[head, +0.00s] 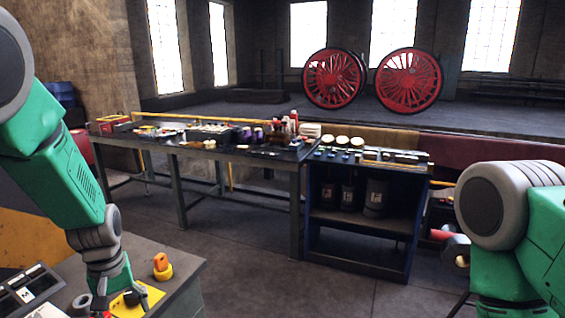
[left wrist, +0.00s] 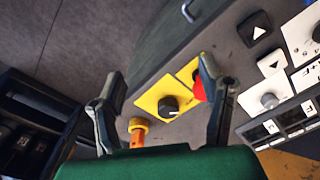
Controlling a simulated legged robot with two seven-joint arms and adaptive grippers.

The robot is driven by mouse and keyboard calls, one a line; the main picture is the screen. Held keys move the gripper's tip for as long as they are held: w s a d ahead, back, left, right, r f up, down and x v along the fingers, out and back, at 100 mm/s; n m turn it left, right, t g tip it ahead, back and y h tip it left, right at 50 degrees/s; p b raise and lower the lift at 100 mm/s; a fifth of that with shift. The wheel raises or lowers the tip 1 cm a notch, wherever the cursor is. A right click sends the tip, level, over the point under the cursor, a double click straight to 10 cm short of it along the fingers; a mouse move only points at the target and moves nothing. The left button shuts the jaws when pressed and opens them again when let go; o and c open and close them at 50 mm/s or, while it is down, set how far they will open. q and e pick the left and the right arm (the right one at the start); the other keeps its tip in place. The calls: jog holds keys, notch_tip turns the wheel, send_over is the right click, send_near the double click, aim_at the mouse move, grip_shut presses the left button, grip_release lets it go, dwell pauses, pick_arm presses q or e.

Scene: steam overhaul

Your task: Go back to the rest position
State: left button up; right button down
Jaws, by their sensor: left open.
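My left gripper (head: 122,298) hangs over the grey console at the lower left of the head view. In the left wrist view its two dark fingers (left wrist: 162,92) are spread wide apart with nothing held between them. Beyond them is a yellow plate with a black rotary knob (left wrist: 170,106). An orange and yellow knob-like piece (left wrist: 138,130) stands near the left finger, and it also shows in the head view (head: 162,267). My right arm enters at the right of the head view, but its gripper is not visible.
The grey console (head: 180,284) carries buttons and dials. A long workbench (head: 176,151) with many small items stands ahead, beside a blue shelf unit (head: 312,238) with dark canisters. Red spoked wheels (head: 408,80) stand behind. The floor (head: 240,262) between console and bench is clear.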

pick_arm(q)
jog(key=s+a+f+m+b, duration=0.1)
jog(key=s+a+f+b, duration=0.2)
jog(key=f, duration=0.7)
jog(key=s+d+f+m+b, duration=0.3)
jog(key=s+f+b, duration=0.2)
jog(key=s+f, duration=0.6)
jog(key=s+d+f+m+b, duration=0.3)
jog(key=s+f+b, duration=0.3)
jog(key=s+f, duration=0.5)
jog(key=shift+s+t, duration=0.3)
jog(key=shift+s, duration=1.7)
pick_arm(e)
notch_tip(320, 180, down, 14)
jog(key=a, duration=0.1)
jog(key=shift+w+a, duration=0.2)
